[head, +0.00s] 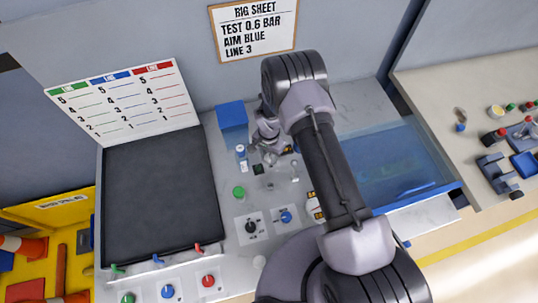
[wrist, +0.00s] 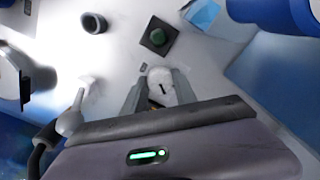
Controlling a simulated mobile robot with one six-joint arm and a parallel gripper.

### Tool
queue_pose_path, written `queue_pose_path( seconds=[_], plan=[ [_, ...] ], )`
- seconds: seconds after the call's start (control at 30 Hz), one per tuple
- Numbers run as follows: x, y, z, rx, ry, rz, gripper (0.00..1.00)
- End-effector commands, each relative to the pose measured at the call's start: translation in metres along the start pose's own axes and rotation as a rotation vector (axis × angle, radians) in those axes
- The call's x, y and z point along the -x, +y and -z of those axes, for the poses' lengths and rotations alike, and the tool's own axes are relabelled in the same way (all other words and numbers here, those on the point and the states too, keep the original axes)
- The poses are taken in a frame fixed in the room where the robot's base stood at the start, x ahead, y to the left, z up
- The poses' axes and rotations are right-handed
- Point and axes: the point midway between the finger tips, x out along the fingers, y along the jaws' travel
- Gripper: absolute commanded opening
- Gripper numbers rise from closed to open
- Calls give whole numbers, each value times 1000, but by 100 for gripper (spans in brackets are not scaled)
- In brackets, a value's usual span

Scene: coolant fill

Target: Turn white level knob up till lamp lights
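The white level knob (wrist: 160,88) has a dark pointer mark and sits between my fingertips in the wrist view. My gripper (wrist: 160,78) is around the knob, with one finger against each side. In the head view my gripper (head: 270,155) reaches down over the back of the bench panel, and my arm and wrist hide the knob. A lamp with a dark green dome on a black square base (wrist: 158,37) is just beyond the knob; it looks unlit. It also shows small in the head view (head: 258,169).
A blue block (head: 232,116) stands behind my gripper. A green button (head: 239,192), a black selector (head: 250,227) and a blue knob (head: 286,216) sit nearer me. A translucent blue tank (head: 395,165) is at right. A dark ring (wrist: 94,23) lies left of the lamp.

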Motion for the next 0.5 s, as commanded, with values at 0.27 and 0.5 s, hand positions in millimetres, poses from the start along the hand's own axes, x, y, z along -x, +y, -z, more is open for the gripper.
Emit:
queue_pose_path(
  seconds=[0.27, 0.5],
  plan=[
    [-4, -1, 1, -68, 2, 2, 0],
    [-2, 0, 0, -278, 1, 1, 0]
  ],
)
